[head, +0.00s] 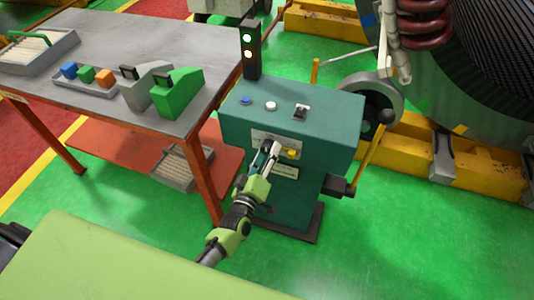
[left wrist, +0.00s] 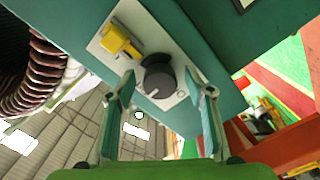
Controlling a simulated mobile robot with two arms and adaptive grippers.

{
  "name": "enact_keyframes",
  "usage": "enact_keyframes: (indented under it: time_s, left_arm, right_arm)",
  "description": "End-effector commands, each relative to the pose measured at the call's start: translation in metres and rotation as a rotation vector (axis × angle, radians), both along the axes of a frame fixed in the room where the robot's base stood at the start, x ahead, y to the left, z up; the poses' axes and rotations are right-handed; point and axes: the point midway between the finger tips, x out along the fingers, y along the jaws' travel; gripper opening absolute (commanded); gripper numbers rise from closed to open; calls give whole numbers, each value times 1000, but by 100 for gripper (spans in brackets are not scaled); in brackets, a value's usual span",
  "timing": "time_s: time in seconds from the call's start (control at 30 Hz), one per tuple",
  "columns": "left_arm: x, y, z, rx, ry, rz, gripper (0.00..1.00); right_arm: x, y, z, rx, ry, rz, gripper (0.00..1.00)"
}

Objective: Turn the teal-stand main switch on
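The teal stand (head: 232,122) stands upright in the middle of the head view. Its front carries a pale switch plate, also in the left wrist view (left wrist: 180,93). On the plate sit a dark rotary switch knob (left wrist: 158,78) with a white pointer mark and a yellow latch-like part (left wrist: 120,42), which also shows in the head view (head: 292,154). My left gripper (head: 268,148) is at the plate and hides the knob there. In the left wrist view my left gripper (left wrist: 161,92) is open, fingers apart on either side of the knob. Contact is unclear. My right gripper is not in view.
The stand's top has a blue button (head: 246,100), a white button (head: 271,106) and a small toggle (head: 301,112). A signal tower (head: 249,50) shows lit lamps. A grey-topped bench (head: 130,40) stands close at left; a large winding machine (head: 480,70) stands right.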

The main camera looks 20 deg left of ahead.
Motion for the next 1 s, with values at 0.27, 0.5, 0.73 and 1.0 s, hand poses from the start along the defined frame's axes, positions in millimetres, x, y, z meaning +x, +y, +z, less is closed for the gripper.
enact_keyframes:
  time_s: [0.27, 0.5, 0.73, 1.0]
  left_arm:
    - [-10, 1, 0, -1, 0, 1, 48]
    - [-57, 2, -1, -2, 4, 0, 48]
    - [-101, 4, 0, 0, 2, -1, 48]
    - [-120, 4, 0, 0, 0, 0, 48]
  right_arm:
    - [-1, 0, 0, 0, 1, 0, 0]
    - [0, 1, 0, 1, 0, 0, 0]
    - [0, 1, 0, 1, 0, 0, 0]
    - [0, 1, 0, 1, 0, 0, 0]
